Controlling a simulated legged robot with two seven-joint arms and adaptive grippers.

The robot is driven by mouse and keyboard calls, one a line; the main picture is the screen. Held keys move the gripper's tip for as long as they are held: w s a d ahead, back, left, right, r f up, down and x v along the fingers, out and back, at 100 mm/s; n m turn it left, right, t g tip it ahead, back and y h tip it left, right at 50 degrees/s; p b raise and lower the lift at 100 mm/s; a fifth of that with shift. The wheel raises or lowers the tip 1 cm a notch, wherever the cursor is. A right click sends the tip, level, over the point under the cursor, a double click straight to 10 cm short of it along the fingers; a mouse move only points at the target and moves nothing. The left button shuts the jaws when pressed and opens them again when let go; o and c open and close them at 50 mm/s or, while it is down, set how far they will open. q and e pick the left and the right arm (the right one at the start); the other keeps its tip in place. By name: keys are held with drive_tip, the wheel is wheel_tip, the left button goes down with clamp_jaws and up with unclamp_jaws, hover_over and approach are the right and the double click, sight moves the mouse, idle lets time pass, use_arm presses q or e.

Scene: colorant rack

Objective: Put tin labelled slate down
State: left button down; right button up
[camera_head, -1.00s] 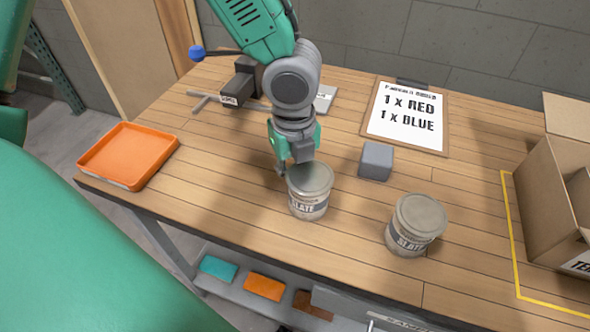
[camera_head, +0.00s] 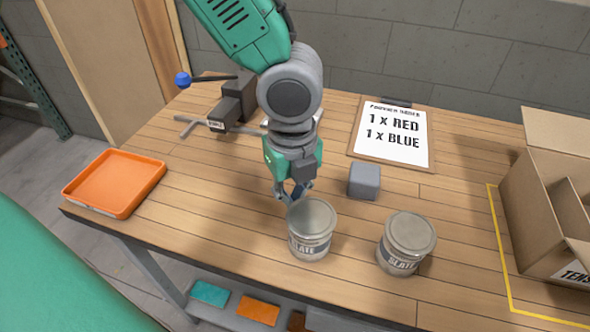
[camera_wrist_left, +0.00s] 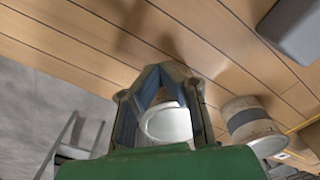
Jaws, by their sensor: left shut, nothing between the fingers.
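Two grey tins with lids stand upright on the wooden table, both with SLATE labels. One slate tin (camera_head: 312,232) is at the middle, and the other slate tin (camera_head: 406,243) is to its right. My left gripper (camera_head: 294,194) is just behind the middle tin, its fingertips shut and empty. In the left wrist view, the fingers (camera_wrist_left: 160,72) meet at the tips, and a tin's pale lid (camera_wrist_left: 166,124) shows beyond them. The other tin (camera_wrist_left: 250,124) is to the right there. I cannot tell if the fingers touch the tin. My right gripper is not in view.
An orange tray (camera_head: 116,184) lies at the left table edge. A grey block (camera_head: 364,181) stands behind the tins. A clipboard (camera_head: 394,136) reads 1 x RED, 1 x BLUE. An open cardboard box (camera_head: 525,215) stands at right by yellow tape (camera_head: 497,245). The table's front middle is clear.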

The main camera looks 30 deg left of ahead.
use_arm(q)
wheel_tip(320, 180, up, 8)
drive_tip(key=shift+d, duration=0.35)
drive_tip(key=shift+a+f, duration=0.1)
drive_tip(key=shift+f, duration=0.05)
